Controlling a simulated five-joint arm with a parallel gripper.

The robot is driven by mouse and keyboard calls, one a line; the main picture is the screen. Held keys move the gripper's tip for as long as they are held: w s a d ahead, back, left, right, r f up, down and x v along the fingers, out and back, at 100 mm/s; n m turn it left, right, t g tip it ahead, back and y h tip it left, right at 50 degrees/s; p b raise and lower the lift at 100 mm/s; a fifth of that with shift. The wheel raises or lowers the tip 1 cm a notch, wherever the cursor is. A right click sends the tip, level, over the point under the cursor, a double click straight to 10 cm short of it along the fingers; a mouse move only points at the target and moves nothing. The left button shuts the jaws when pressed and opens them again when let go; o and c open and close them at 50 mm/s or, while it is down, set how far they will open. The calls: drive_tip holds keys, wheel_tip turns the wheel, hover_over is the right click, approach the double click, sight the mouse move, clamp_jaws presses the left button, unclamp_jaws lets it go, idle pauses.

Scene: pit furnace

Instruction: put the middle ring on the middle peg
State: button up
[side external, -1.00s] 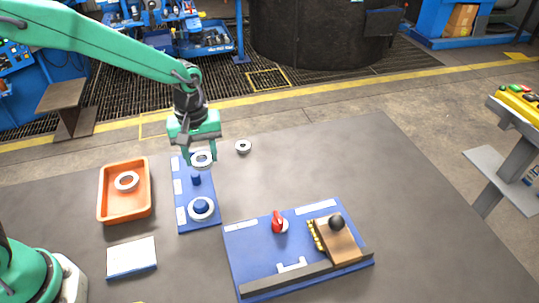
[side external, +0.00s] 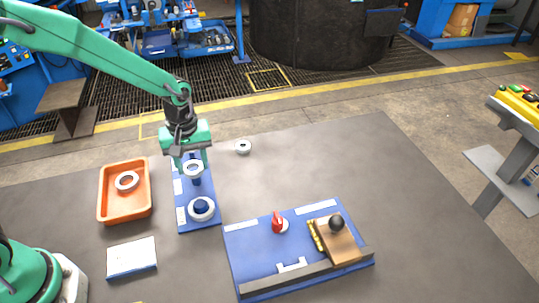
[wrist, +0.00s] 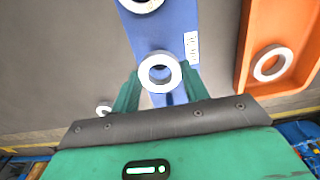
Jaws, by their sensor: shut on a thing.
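My gripper (side external: 193,166) is shut on a pale grey ring (side external: 186,170), held roughly level over the middle of the blue peg board (side external: 183,217). The dark blue middle peg (side external: 197,182) shows just below the held ring in the side view; the ring appears above it, not around it. In the wrist view the held ring (wrist: 146,76) sits between the green fingers, over the board (wrist: 176,35). A larger ring (side external: 211,212) lies around the near peg. The far end of the board is mostly hidden behind my gripper.
An orange tray (side external: 101,211) with a pale ring (side external: 118,184) in it stands left of the board. A small ring (side external: 238,148) lies on the table to the right. A blue fixture board (side external: 245,245) with a red knob stands at the front right. A white-topped block (side external: 131,257) lies at front left.

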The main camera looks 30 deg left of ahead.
sight(195, 173)
drive_tip(key=shift+f, duration=1.5)
drive_tip(key=shift+f, duration=0.6)
idle(0.7)
drive_tip(key=o, duration=0.8)
drive_tip(key=shift+r, duration=0.1)
wheel_tip(195, 173, up, 11)
drive_tip(key=shift+f, duration=0.1)
idle(1.1)
idle(0.5)
